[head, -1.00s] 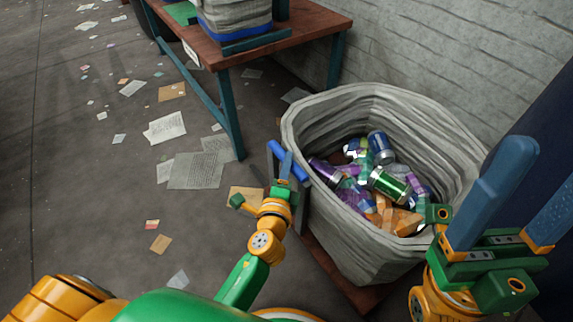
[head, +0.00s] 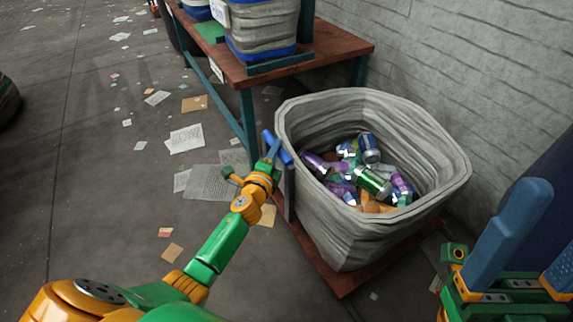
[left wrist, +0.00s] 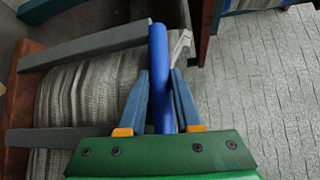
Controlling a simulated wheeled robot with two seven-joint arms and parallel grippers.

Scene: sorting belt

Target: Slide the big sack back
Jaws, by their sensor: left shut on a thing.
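The big grey woven sack (head: 340,225) stands upright and open on a reddish wooden base (head: 345,283), beside the wall. Crumpled cans and other scraps (head: 365,180) lie inside it. A blue bar handle (head: 283,150) rises at the sack's left side. My left gripper (head: 268,165) is shut on this handle. In the left wrist view, the blue handle (left wrist: 160,60) stands between the fingers of my left gripper (left wrist: 159,85), with the sack's side (left wrist: 90,95) behind grey posts. My right gripper (head: 540,240) is at the lower right, fingers apart and empty, clear of the sack.
A wooden-topped bench (head: 335,40) with teal legs stands behind the sack, carrying smaller striped sacks (head: 262,35). The grey brick wall (head: 470,80) runs close on the right. Papers (head: 210,183) are scattered over the open floor on the left.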

